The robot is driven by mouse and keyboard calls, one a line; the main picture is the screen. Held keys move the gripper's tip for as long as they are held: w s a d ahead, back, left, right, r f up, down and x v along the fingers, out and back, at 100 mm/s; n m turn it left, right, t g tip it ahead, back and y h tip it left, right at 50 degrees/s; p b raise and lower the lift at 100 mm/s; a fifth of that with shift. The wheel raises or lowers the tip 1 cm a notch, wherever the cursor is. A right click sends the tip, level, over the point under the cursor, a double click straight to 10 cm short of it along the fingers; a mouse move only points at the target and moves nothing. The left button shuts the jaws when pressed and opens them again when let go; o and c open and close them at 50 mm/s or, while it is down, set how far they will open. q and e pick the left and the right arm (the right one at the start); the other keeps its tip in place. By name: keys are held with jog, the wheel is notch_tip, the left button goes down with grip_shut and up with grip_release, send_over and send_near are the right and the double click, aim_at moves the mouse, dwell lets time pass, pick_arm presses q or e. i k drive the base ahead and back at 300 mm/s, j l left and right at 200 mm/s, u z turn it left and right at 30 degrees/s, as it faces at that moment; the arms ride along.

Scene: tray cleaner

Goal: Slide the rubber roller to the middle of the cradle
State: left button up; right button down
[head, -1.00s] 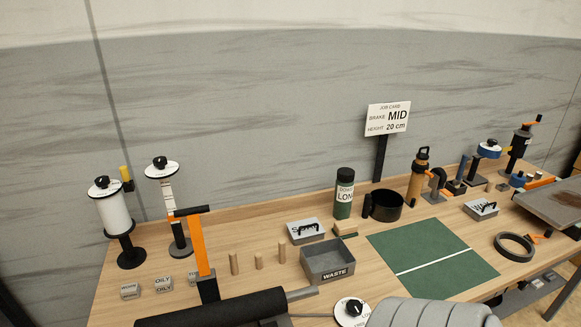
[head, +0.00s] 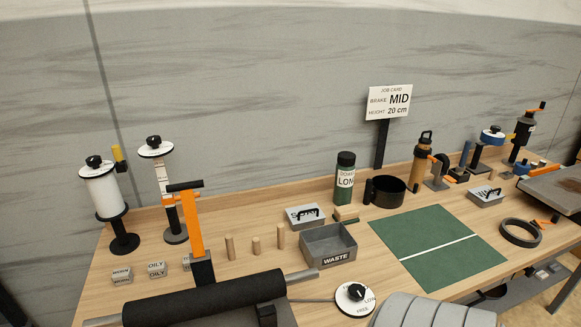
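The black rubber roller (head: 205,299) lies slanted across the bottom left of the head view, with grey shaft ends showing at both sides. Its right shaft end (head: 302,275) reaches toward the waste bin. A grey plate with a black block (head: 266,314), seemingly part of the cradle, shows below the roller's right end. The rest of the cradle is cut off or hidden, so I cannot tell where its middle lies. A white dial (head: 355,298) with a black knob sits right of the roller.
An orange-handled post (head: 193,225) stands just behind the roller. Wooden pegs (head: 255,246) and a grey waste bin (head: 328,246) stand farther back. A green mat (head: 430,230) lies clear at right. A job card (head: 389,101) reads brake MID, height 20 cm.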

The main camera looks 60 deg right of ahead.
aim_at(195, 303)
jog(key=k+l+z, duration=0.15)
jog(key=l+z, duration=0.55)
jog(key=l, duration=0.2)
